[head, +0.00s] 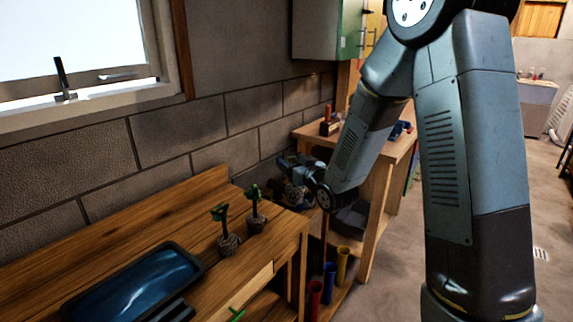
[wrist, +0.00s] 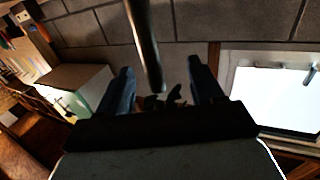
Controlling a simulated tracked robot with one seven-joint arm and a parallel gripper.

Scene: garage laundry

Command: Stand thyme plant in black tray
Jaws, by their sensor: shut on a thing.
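My gripper (head: 292,165) reaches out beyond the far right end of the wooden bench, raised near the wall. It is shut on a dark plant, small leafy shapes of which show between the fingers in the wrist view (wrist: 170,98). A dark rod-like shape, perhaps its stem, runs to the top edge there. In the head view a brownish rounded shape shows below the gripper; whether it is the plant's pot is unclear. The black tray (head: 72,312) with a glossy bluish inside lies on the bench at lower left, well apart from the gripper.
Two small potted plants (head: 228,243) (head: 256,219) stand on the bench between tray and gripper. A second wooden table (head: 398,147) with tools stands behind. Red, blue and yellow tubes (head: 329,277) stand low beside the bench. A window (head: 75,50) and block wall bound the back.

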